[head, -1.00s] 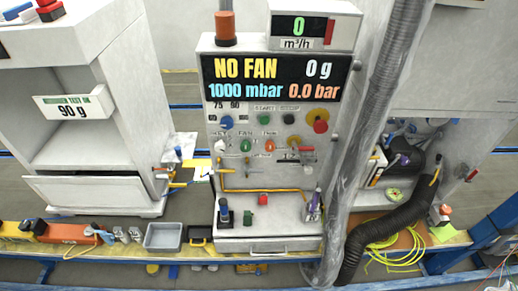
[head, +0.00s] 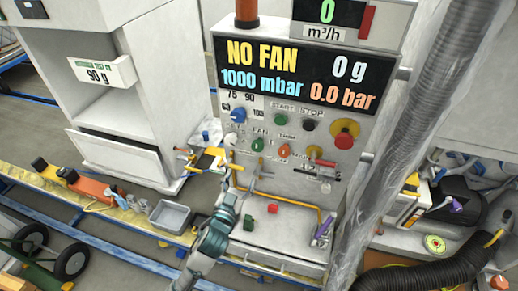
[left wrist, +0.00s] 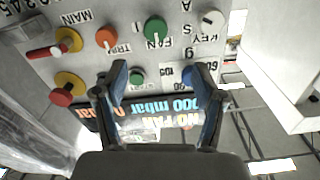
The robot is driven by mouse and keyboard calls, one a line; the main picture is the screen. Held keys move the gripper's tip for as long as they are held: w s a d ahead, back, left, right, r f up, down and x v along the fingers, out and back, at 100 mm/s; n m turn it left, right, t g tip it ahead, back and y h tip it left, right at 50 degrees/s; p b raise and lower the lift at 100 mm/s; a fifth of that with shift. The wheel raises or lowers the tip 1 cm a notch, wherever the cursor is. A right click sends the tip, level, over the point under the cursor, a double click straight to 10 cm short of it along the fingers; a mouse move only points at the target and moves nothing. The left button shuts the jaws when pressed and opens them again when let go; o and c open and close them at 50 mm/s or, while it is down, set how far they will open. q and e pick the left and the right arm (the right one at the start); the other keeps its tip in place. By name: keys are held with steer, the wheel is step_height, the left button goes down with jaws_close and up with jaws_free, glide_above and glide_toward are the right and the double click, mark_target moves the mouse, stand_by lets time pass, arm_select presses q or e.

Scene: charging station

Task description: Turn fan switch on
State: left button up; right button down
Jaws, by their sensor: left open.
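The fan switch is a green knob (head: 258,145) under the FAN label on the grey control panel (head: 225,135). In the left wrist view, which shows the panel upside down, the same fan switch (left wrist: 155,28) is at the top, beyond the fingertips. My left gripper (head: 243,178) is in front of the panel's lower part, below the fan switch; its fingers are apart and empty. In the left wrist view the left gripper (left wrist: 167,78) shows two open fingers with nothing between them touching. The display (head: 300,75) reads NO FAN. My right gripper is out of view.
Near the fan switch are the white key knob (left wrist: 212,20), orange trim knob (head: 285,151), green start button (head: 281,119), blue dial (head: 238,115) and red emergency button (head: 344,140). A thick grey hose (head: 425,130) runs along the panel's right. A white cabinet (head: 165,85) stands left.

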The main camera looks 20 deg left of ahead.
mark_target(256, 149)
arm_select(q)
steer(key=w, duration=0.4)
steer(key=w+d, duration=0.1)
steer(key=w, duration=0.8)
steer(key=shift+w+d, duration=0.15)
steer(key=shift+w, duration=0.25)
steer(key=shift+w+a, duration=0.25)
steer(key=shift+w, duration=0.1)
steer(key=shift+d, duration=0.25)
steer(key=shift+c, duration=0.9)
steer(key=shift+d, duration=0.1)
steer(key=c, duration=0.9)
steer(key=shift+c, duration=0.2)
